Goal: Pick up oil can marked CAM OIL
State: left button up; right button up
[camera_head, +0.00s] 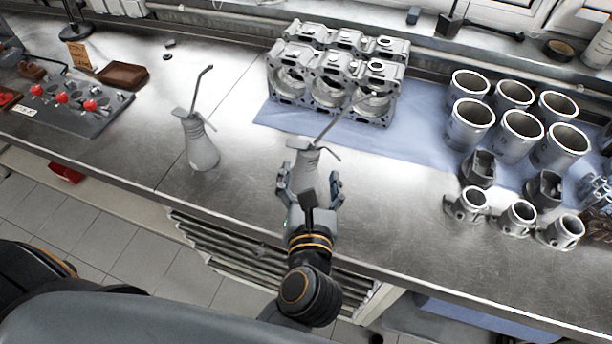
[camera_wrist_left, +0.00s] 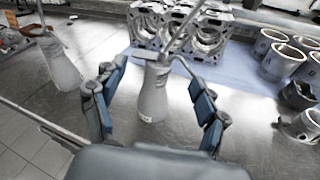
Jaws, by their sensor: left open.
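A grey oil can (camera_head: 304,160) with a thin slanted spout stands upright on the metal workbench. My left gripper (camera_head: 310,174) is open, with one finger on each side of this can. In the left wrist view the can (camera_wrist_left: 153,95) stands between the two spread fingers, with gaps visible on both sides. A small pale label shows near its base, too small to read. A second similar oil can (camera_head: 201,150) stands upright to the left; it also shows in the left wrist view (camera_wrist_left: 62,68). I cannot read which can is marked CAM OIL. My right gripper is not in view.
An engine block (camera_head: 335,75) sits on a blue mat (camera_head: 405,145) behind the near can. Several metal cylinder liners (camera_head: 522,130) and pistons (camera_head: 468,204) stand to the right. A control panel (camera_head: 70,108) with red knobs is at the left. Bare bench lies between the cans.

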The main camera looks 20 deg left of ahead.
aim_at(307, 168)
pick_arm(q)
jog(key=w+f+g, duration=0.1)
jog(key=f, duration=0.1)
jog(key=w+a+f+n+b, duration=0.1)
jog(key=w+f, duration=0.1)
jog(key=f, duration=0.1)
jog(key=w+f+g+b, duration=0.1)
jog(key=w+f, duration=0.1)
jog(key=shift+w+a+f+n+g, duration=0.1)
jog(key=shift+a+f+n+g, duration=0.1)
jog(key=shift+a+n+g, duration=0.1)
jog(key=shift+x, duration=0.8)
jog(key=b+x, duration=0.1)
jog(key=x, duration=0.1)
jog(key=b+x, duration=0.1)
jog(key=shift+w+a+f, duration=0.1)
jog(key=shift+w+a, duration=0.15)
jog(key=shift+a, duration=0.15)
jog(key=shift+w+a, duration=0.1)
jog(key=shift+w, duration=0.25)
jog(key=shift+s, duration=0.15)
jog(key=shift+c, duration=0.4)
jog(key=c, duration=1.4)
grip_shut()
